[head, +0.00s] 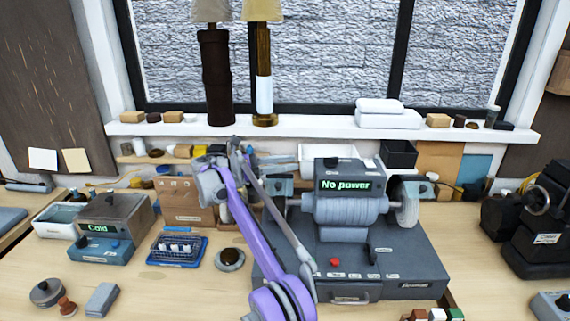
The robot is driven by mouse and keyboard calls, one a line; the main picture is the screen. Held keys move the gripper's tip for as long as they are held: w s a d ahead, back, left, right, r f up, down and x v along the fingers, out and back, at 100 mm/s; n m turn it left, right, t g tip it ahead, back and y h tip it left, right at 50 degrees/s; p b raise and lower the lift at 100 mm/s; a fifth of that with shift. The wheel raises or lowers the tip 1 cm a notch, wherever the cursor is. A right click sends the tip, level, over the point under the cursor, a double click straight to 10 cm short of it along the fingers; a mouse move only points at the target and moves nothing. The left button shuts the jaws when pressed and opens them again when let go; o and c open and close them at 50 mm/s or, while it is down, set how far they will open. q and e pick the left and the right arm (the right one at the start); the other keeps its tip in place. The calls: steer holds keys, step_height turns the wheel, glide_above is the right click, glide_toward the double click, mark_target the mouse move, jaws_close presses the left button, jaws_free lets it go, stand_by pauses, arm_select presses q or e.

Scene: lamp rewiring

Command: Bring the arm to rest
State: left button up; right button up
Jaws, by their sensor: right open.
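My right arm (235,190), with purple links, reaches up from the bottom middle of the head view. My right gripper (222,160) is at its far end, above the back of the bench, in front of a cardboard box and left of the grey machine. It looks empty, and its jaws are small and partly hidden by its own links. I cannot tell whether it touches the box. My left gripper is not in view.
A grey machine (420,255) reading "No power" stands right of my arm. A unit (100,245) reading "Cold", a blue tray (177,249) and the cardboard box (180,200) stand left. Two lamps (215,75) (264,75) stand on the sill.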

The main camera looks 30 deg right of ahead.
steer(key=shift+d, duration=0.1)
stand_by(0.4)
steer(key=shift+s+d+t+y, duration=0.15)
steer(key=shift+s+t+y, duration=0.25)
steer(key=shift+t, duration=0.2)
steer(key=s+a+f+m+t+y, duration=0.3)
steer(key=s+f, duration=0.5)
steer(key=s, duration=0.3)
steer(key=s+a+f+m+t+y, duration=0.4)
steer(key=s+a+f+m+y, duration=0.2)
steer(key=s+a+f+y, duration=0.2)
steer(key=s+a+f+m+t+y, duration=0.3)
steer(key=s+a+f+m+y, duration=0.2)
steer(key=s+a+f, duration=0.4)
steer(key=s+f, duration=0.1)
steer(key=s, duration=0.4)
steer(key=shift+f, duration=0.2)
